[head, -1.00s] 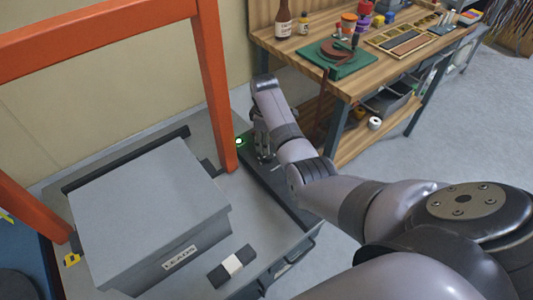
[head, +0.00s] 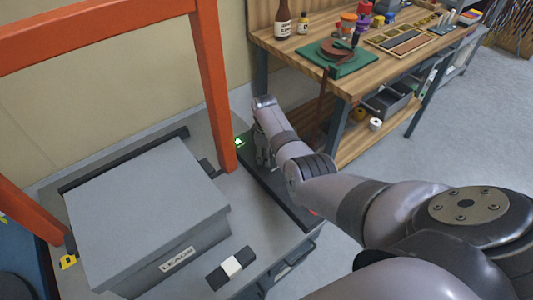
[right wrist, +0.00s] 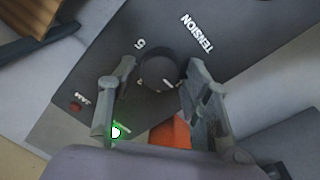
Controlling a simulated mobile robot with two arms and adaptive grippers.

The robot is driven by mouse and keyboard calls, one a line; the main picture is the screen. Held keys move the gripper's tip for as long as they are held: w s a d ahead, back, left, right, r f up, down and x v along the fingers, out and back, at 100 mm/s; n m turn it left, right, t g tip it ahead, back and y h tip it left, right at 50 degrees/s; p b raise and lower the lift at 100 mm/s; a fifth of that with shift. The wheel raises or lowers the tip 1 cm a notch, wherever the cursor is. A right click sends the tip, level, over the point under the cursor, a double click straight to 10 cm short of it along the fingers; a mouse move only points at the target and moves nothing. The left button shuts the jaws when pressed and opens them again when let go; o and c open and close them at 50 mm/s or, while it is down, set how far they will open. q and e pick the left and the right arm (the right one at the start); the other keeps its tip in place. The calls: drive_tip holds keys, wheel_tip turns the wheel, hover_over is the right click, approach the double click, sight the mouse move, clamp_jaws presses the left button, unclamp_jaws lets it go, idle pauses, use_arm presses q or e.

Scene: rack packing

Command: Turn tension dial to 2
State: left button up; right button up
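The dark round tension dial (right wrist: 158,68) sits on a grey panel (right wrist: 90,60) below the printed word TENSION in the right wrist view. A small pale mark shows near its lower right edge, and a single digit, 6 or 9, is printed at its upper left. I cannot tell the dial's setting. My right gripper (right wrist: 160,66) is open, with one finger on each side of the dial and a visible gap around it. In the head view my right gripper (head: 263,150) points down over the panel and hides the dial. My left gripper is not in view.
A green light (head: 239,142) glows beside the orange frame post (head: 213,90). A grey box labelled LEADS (head: 150,215) and a black-and-white block (head: 231,267) are at left. A wooden workbench (head: 300,52) with tools stands behind right.

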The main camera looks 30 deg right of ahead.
drive_tip(key=c, duration=0.9)
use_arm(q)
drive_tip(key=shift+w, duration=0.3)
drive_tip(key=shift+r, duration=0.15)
use_arm(e)
drive_tip(key=shift+m, duration=0.4)
drive_tip(key=m, duration=0.2)
drive_tip(key=shift+m+p, duration=0.3)
drive_tip(key=shift+m, duration=0.1)
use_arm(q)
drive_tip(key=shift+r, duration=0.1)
use_arm(e)
drive_tip(key=m, duration=0.4)
drive_tip(key=shift+w+m, duration=0.1)
drive_tip(key=shift+m, duration=0.3)
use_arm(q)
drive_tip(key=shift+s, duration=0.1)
use_arm(e)
drive_tip(key=shift+m, duration=0.3)
drive_tip(key=o, duration=1.2)
